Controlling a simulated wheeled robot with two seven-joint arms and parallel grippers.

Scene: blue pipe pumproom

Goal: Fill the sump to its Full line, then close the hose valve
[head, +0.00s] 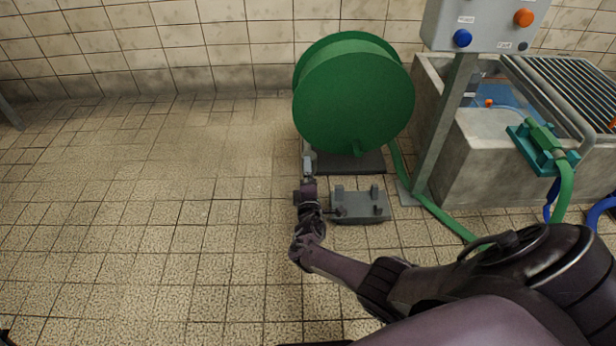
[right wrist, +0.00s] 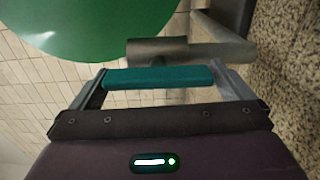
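The concrete sump (head: 465,165) stands at the right in the head view. Blue water (head: 478,92) and a small orange item (head: 489,103) show inside it; no Full line is readable. My right gripper (head: 308,164) is low beside the left edge of the green reel. In the right wrist view a teal bar (right wrist: 158,77) spans between its spread fingers and appears to touch both. A grey cylinder (right wrist: 158,50) lies just beyond, with a grey bar to its right. I cannot tell whether the teal bar is the hose valve's handle. My left gripper is not in view.
The green hose reel (head: 355,100) stands near the wall. A green hose (head: 445,218) crosses the floor; a green nozzle (head: 543,138) sits in a teal cradle (head: 530,150) at the sump. A grey control box (head: 490,25) stands on a post. A grey bracket (head: 360,205) lies nearby. The left floor is clear.

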